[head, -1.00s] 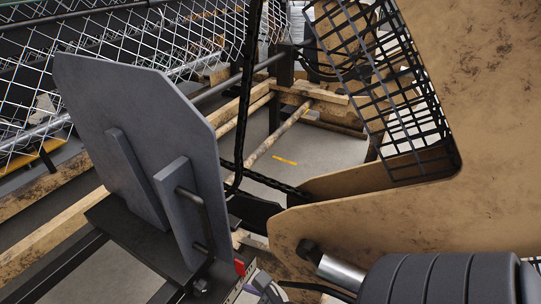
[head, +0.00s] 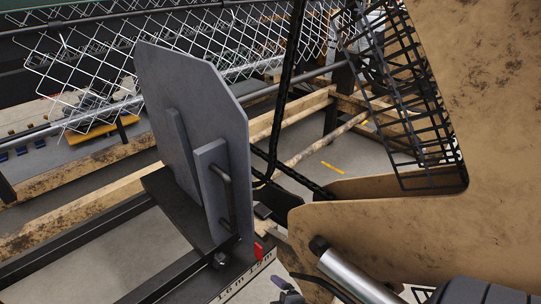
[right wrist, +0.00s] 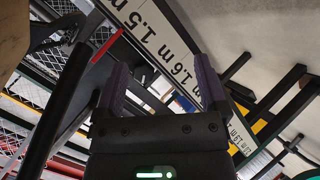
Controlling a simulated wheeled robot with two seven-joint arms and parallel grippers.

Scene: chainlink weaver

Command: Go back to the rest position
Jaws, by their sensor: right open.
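My right gripper (right wrist: 163,84) is open in the right wrist view, with its two dark purple fingers apart and nothing between them. Beyond the fingers is a white measuring strip (right wrist: 152,30) marked 1.5 m and 1.6 m. In the head view small dark tips at the bottom edge, below the strip's end, may be this gripper, but they are too small to be sure. My left gripper is not in view.
A grey upright plate (head: 190,90) with a handle stands on a dark rail (head: 80,242). Chain-link mesh (head: 85,75) spans the back. A large tan machine plate (head: 490,100) and black cage (head: 410,110) fill the right. A red tab (head: 258,252) sits beside the strip.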

